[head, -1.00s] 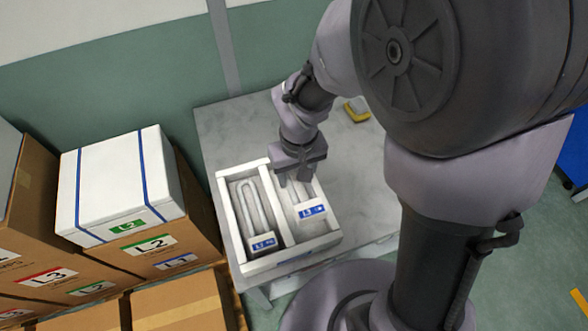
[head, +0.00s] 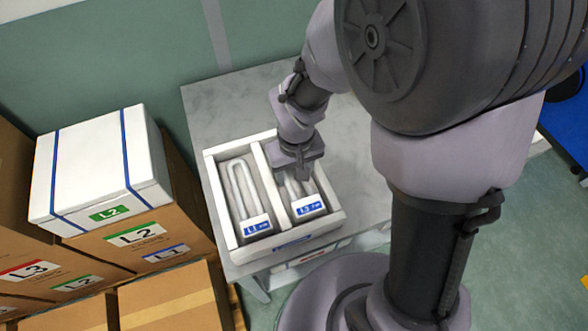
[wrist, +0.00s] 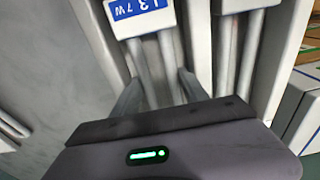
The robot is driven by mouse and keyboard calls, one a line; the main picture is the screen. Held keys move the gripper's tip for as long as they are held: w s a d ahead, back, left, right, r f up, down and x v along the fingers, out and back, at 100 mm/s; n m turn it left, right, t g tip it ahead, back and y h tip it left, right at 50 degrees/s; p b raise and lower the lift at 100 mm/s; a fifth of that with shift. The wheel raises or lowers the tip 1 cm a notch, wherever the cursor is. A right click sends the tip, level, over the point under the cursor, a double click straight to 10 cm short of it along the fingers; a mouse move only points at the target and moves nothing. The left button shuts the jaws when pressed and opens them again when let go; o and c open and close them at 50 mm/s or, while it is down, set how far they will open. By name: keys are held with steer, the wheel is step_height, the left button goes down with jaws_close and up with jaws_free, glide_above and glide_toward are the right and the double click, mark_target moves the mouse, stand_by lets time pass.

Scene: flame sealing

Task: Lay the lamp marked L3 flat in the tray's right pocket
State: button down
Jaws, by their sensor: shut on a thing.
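The lamp marked L3 (head: 308,206) has a white base with a blue label and pale tubes. It lies lengthwise within the right pocket of the white tray (head: 223,215), label end toward the tray's front edge. My gripper (head: 299,174) is shut on its tubes from above. The wrist view shows the L3 base (wrist: 141,14) at the top and its tubes running between my two fingers (wrist: 160,88). The lamp looks about level, but I cannot tell whether it touches the pocket floor. My gripper hides the tubes' far end in the head view.
The lamp marked L1 (head: 256,225) lies in the left pocket, beyond the divider (head: 269,183). The tray stands on a grey table (head: 215,105), clear behind it. A white box marked L2 (head: 92,165) sits on cartons (head: 150,240) at the left.

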steer(key=shift+f, duration=0.35)
steer(key=shift+r, duration=0.1)
steer(key=c, duration=0.5)
jaws_free()
steer(key=c, duration=0.3)
steer(key=shift+c, duration=0.2)
step_height(320, 180, up, 11)
steer(key=p, duration=0.8)
steer(key=shift+f+p, duration=0.2)
steer(key=shift+p, duration=0.2)
